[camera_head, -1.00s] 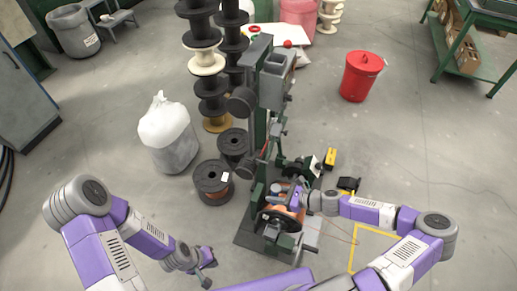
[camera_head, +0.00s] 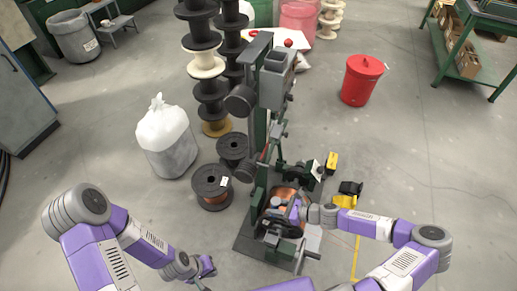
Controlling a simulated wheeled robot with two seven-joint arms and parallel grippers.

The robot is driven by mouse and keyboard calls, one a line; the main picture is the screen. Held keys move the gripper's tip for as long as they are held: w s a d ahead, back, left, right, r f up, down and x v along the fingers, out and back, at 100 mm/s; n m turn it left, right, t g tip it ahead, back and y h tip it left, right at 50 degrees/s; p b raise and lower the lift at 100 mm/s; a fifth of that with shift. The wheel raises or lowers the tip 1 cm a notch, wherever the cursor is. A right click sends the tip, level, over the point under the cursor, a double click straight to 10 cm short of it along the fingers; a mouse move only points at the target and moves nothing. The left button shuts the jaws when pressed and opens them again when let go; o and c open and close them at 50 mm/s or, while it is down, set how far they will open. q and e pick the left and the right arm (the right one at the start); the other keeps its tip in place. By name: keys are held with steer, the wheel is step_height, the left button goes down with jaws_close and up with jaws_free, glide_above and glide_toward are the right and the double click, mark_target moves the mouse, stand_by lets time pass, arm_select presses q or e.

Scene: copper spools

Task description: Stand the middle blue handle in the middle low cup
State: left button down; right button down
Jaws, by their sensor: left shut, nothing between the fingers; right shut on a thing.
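My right gripper (camera_head: 297,213) reaches in from the right to the low front of the green machine (camera_head: 262,120), beside a copper-coloured spool (camera_head: 288,194). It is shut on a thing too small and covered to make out. My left gripper (camera_head: 208,266) is shut and empty, low over the floor to the left of the machine's base (camera_head: 250,240). I cannot make out the blue handles or the low cups with certainty; the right gripper and machine parts crowd that spot.
Two dark spools (camera_head: 213,186) and a white bag in a bin (camera_head: 166,135) stand left of the machine. Stacked spools (camera_head: 203,64) rise behind it. A red bin (camera_head: 361,80) stands at the back right. Yellow items (camera_head: 332,162) lie right of the machine.

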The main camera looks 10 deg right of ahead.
steer(key=shift+s+f+b, duration=0.1)
steer(key=shift+f+b, duration=1.3)
steer(key=shift+f, duration=1.1)
step_height(320, 180, down, 14)
steer(key=b, duration=0.1)
steer(key=shift+s, duration=0.35)
steer(key=shift+f, duration=0.35)
steer(key=shift+f, duration=0.75)
steer(key=shift+a+f, duration=0.1)
steer(key=shift+f, duration=0.25)
steer(key=shift+f, duration=1.15)
steer(key=shift+f, duration=0.1)
